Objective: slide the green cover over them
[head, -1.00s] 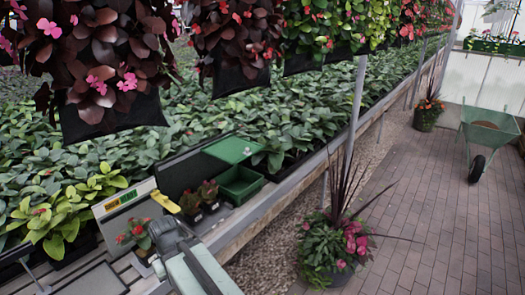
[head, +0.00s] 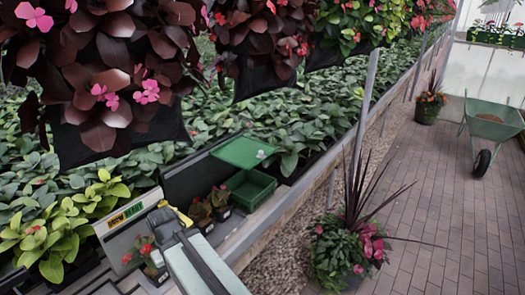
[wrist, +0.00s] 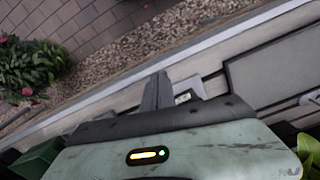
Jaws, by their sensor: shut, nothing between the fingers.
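The green cover (head: 244,152) is a flat panel just behind an open green box (head: 250,188) on the bench. I cannot tell if they touch. The box looks empty from here. Two small dark pots with reddish plants (head: 200,212) (head: 221,198) stand left of the box, outside it. My gripper (head: 160,220) is shut and empty, in front and left of these pots, beside a red-flowered pot (head: 154,262). In the wrist view my gripper's fingers (wrist: 157,90) are together over the bench edge. A green corner (wrist: 38,158), probably the box, shows at lower left there.
A scale-like panel (head: 128,217) stands left of my gripper, with a yellow object (head: 177,214) near it. Hanging planters (head: 110,70) are overhead. A spiky potted plant (head: 343,250) stands on the brick floor (head: 440,210). A green wheelbarrow (head: 490,120) is farther back.

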